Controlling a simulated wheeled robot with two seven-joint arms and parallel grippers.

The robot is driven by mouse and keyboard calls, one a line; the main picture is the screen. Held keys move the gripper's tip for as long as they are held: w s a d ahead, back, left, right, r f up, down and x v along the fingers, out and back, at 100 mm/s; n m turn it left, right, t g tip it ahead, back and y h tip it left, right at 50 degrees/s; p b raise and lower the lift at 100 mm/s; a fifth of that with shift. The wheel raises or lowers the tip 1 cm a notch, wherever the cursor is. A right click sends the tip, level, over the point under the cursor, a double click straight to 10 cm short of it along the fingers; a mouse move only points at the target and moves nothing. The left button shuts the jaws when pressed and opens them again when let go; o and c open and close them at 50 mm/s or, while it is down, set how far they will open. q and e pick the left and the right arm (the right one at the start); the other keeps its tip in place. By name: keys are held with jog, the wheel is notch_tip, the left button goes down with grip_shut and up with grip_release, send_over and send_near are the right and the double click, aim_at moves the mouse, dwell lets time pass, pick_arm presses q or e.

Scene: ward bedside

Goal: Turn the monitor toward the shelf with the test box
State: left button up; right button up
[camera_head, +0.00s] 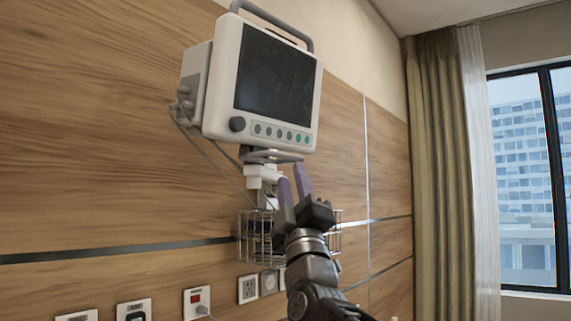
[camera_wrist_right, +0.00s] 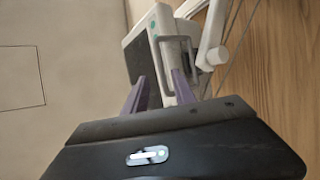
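The monitor (camera_head: 270,78) is a white box with a dark screen, a knob and a row of buttons, held on a white wall arm (camera_head: 262,178). Its screen faces right and toward me. A grey handle loop (camera_head: 272,156) sits under it. My right gripper (camera_head: 294,172) is just below the monitor, its two purple fingers apart. In the wrist view the monitor (camera_wrist_right: 141,50) and the handle loop (camera_wrist_right: 161,62) lie ahead of the fingers (camera_wrist_right: 160,76); one side of the loop appears between them. I cannot tell whether they touch. My left gripper, the shelf and the test box are not in view.
A wire basket (camera_head: 250,240) hangs on the wood-panelled wall below the monitor, behind my right gripper. Cables (camera_head: 215,155) hang from the monitor's left side. Wall sockets (camera_head: 248,288) run along the bottom. A curtain (camera_head: 445,170) and window are at right, with open space before them.

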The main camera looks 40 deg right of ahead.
aim_at(287, 158)
jog(key=shift+w, duration=0.1)
jog(key=p+x, duration=0.5)
jog(key=x, duration=0.2)
jog(key=shift+w+r, duration=0.2)
jog(key=shift+w, duration=0.1)
jog(key=shift+c, duration=0.2)
grip_shut()
dwell(1.2)
